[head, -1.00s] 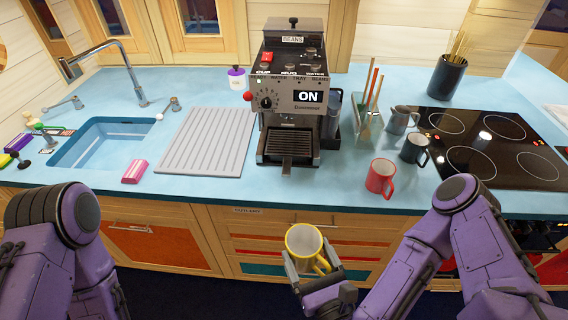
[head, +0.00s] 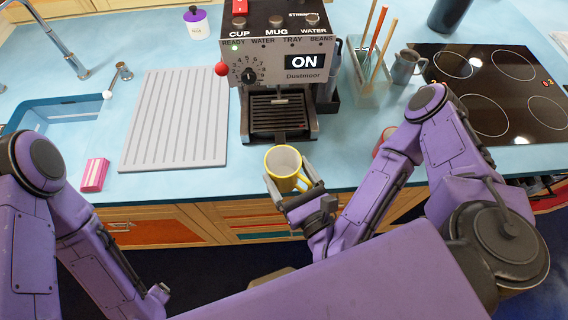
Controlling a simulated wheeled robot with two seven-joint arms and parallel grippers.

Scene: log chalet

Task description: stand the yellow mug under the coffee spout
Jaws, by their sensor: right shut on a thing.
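The yellow mug (head: 284,171) is upright, with a pale inside. My right gripper (head: 291,187) is shut on it and holds it at the counter's front edge, just in front of the coffee machine. The coffee machine (head: 284,75) has a lit ON display and a slatted drip tray (head: 277,112). The mug is apart from the tray, in front of it and slightly right. The spout is hidden under the machine's front panel. My left arm is at the left, and its gripper is not in view.
A red mug (head: 383,142) is partly hidden behind my right arm. A grey jug (head: 407,67) and a utensil holder (head: 369,84) stand right of the machine, near the black hob (head: 487,92). A ridged draining board (head: 176,118) and pink sponge (head: 94,174) are left.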

